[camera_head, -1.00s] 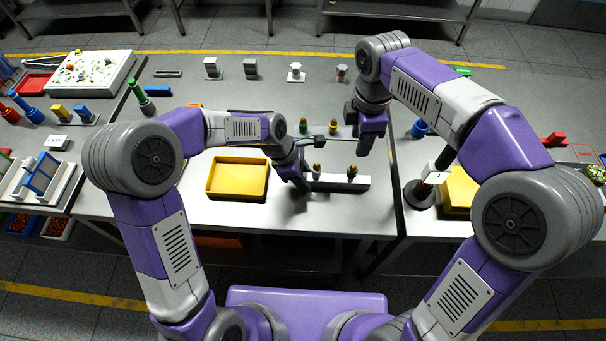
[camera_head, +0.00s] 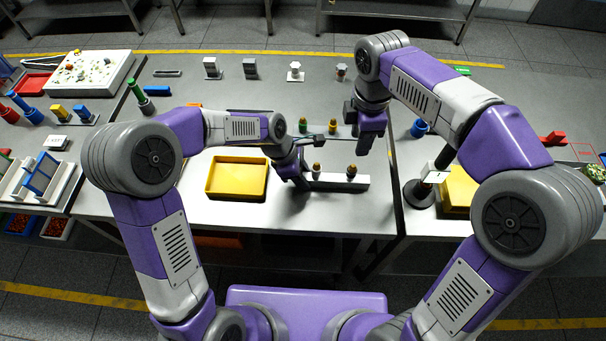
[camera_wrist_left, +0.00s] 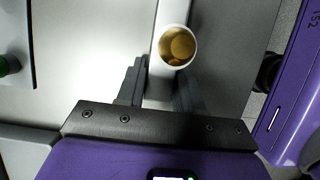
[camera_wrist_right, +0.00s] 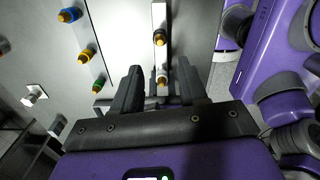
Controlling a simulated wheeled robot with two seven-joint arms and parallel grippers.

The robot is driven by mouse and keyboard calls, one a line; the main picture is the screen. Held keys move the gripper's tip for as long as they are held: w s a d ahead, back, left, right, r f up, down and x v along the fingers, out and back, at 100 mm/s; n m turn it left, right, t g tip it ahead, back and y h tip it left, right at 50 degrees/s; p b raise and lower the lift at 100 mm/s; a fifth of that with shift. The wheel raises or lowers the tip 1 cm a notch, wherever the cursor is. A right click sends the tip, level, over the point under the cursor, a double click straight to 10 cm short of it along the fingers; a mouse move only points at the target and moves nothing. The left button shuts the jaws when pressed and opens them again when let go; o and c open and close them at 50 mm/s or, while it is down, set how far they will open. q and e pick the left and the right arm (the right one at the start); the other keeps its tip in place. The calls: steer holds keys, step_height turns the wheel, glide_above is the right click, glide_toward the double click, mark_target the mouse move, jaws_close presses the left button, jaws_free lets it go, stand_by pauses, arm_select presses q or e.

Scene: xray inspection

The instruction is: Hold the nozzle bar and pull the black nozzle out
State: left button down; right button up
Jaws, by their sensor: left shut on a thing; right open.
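The white nozzle bar (camera_head: 334,181) lies on the table in front of me. It carries a white nozzle with a gold tip (camera_head: 316,169) near its left end and the black nozzle with a gold tip (camera_head: 351,172) toward its right. My left gripper (camera_head: 303,184) is shut on the bar's left end; in the left wrist view its fingers (camera_wrist_left: 161,92) stand on both sides of the bar beside the white nozzle (camera_wrist_left: 178,46). My right gripper (camera_head: 366,150) is open and empty, above and behind the bar. The right wrist view shows the black nozzle (camera_wrist_right: 159,38) ahead of its fingers (camera_wrist_right: 160,78).
Behind the bar stands a row with green (camera_head: 303,125), yellow (camera_head: 333,127) and blue (camera_wrist_right: 70,15) nozzles. A yellow tray (camera_head: 237,196) lies left of the bar. A round black stand (camera_head: 419,194) is to the right. The table front is clear.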

mark_target(353, 165)
steer(key=shift+o, duration=1.1)
step_height(353, 165, down, 14)
steer(key=m, duration=0.5)
steer(key=m+t, duration=0.1)
steer(key=m, duration=1.1)
steer(key=shift+w+r, duration=0.1)
steer(key=shift+r, duration=0.15)
jaws_close()
steer(key=shift+r, duration=0.3)
stand_by(1.1)
